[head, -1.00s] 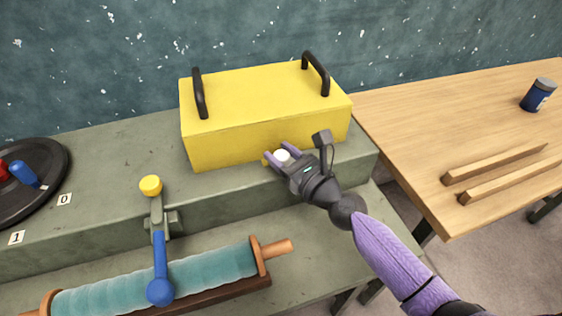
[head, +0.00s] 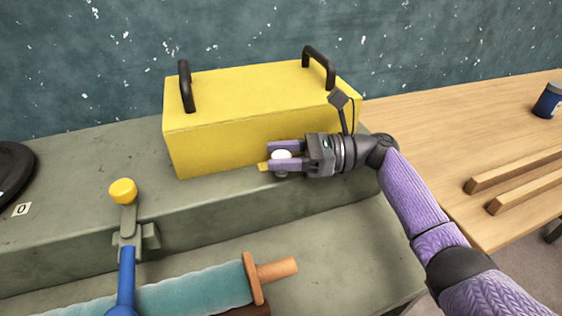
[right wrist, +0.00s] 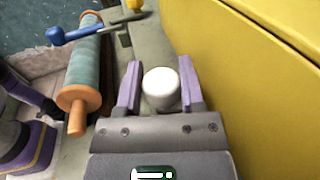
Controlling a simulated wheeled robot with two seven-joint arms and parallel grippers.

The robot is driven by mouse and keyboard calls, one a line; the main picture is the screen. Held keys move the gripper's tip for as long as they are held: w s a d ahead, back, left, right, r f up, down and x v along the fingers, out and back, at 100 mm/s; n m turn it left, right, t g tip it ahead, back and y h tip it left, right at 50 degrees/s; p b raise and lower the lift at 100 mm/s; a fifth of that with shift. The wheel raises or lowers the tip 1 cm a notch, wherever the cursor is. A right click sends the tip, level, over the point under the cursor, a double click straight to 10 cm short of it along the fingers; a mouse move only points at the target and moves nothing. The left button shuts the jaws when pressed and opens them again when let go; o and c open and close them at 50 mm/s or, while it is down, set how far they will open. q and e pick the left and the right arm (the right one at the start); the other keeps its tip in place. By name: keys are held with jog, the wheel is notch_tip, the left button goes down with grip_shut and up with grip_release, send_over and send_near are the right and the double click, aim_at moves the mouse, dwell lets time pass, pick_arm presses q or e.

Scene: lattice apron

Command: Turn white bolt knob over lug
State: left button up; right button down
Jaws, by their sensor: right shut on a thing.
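The white bolt knob (head: 281,155) is in front of the lower front face of the yellow box (head: 225,140). My right gripper (head: 283,155) comes in from the right with its purple fingers on either side of the knob, shut on it. In the right wrist view the round white knob top (right wrist: 160,84) shows between the two fingers (right wrist: 160,88). A small yellow piece (head: 263,166) sticks out left of the fingertips. The lug cannot be made out clearly. My left gripper is not in view.
A lever with a yellow ball (head: 123,191) and blue handle (head: 126,280) stands at the left on the grey step. A teal roller (head: 200,292) lies in front, lower. Wooden bars (head: 520,170) and a blue jar (head: 549,101) are on the right table.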

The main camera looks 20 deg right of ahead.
jog(key=n+g, duration=0.1)
jog(key=g+b, duration=0.1)
jog(key=shift+f+n+g+y, duration=0.2)
jog(key=shift+n+g+y, duration=0.1)
jog(key=shift+n+g, duration=0.1)
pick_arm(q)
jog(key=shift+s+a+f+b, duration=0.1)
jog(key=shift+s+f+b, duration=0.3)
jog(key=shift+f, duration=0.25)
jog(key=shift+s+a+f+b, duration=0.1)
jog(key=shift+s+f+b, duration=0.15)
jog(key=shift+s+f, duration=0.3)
pick_arm(e)
jog(key=shift+r+n+g, duration=0.1)
jog(key=shift+n+g, duration=0.4)
jog(key=shift+g, duration=0.3)
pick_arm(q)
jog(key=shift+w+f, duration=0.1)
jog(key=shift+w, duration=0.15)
pick_arm(e)
jog(key=c, duration=0.5)
grip_release()
jog(key=shift+c, duration=0.2)
jog(key=o, duration=0.3)
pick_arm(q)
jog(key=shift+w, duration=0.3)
pick_arm(e)
jog(key=shift+r, duration=0.1)
